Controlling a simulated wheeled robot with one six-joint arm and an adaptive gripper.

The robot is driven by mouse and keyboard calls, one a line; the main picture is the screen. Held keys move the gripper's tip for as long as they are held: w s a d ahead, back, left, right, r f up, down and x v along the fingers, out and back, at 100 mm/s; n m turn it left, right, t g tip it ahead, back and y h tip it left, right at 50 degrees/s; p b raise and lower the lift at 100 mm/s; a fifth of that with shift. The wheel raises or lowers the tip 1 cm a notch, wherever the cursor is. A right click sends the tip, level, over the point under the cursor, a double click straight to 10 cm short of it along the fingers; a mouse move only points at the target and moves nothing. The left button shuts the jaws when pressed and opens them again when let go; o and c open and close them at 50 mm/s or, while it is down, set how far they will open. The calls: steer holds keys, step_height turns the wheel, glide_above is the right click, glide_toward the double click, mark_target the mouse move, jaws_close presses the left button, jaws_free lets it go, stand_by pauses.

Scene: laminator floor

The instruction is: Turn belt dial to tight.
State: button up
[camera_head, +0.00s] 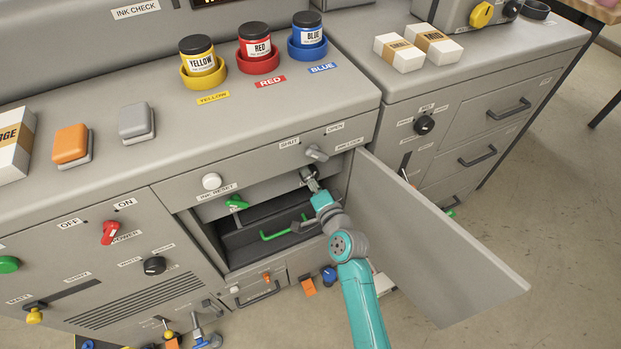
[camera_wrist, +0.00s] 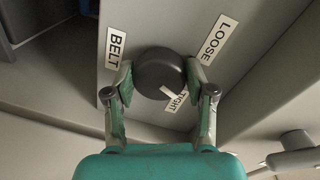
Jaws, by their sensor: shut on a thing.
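The belt dial (camera_wrist: 157,67) is a dark round knob on a grey panel in the wrist view. My gripper (camera_wrist: 160,79) is shut on it, with one green-padded finger at each side. The white pointer mark on the dial points down and right, toward the TIGHT label (camera_wrist: 178,101). The LOOSE label (camera_wrist: 214,39) is at the upper right and the BELT label (camera_wrist: 115,47) at the left. In the head view my gripper (camera_head: 309,181) reaches into the open cabinet bay, and the dial is mostly hidden there.
The open cabinet door (camera_head: 430,240) stands to the right of my arm. A green handle (camera_head: 283,229) and a green lever (camera_head: 237,202) are in the bay. The open/shut latch (camera_head: 317,153) is above. Ink jars stand on the counter (camera_head: 150,177).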

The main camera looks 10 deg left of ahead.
steer(key=shift+m, duration=1.4)
steer(key=o, duration=1.2)
steer(key=shift+c, duration=0.2)
steer(key=v, duration=1.2)
steer(key=shift+d, duration=0.2)
steer(key=shift+w, duration=0.1)
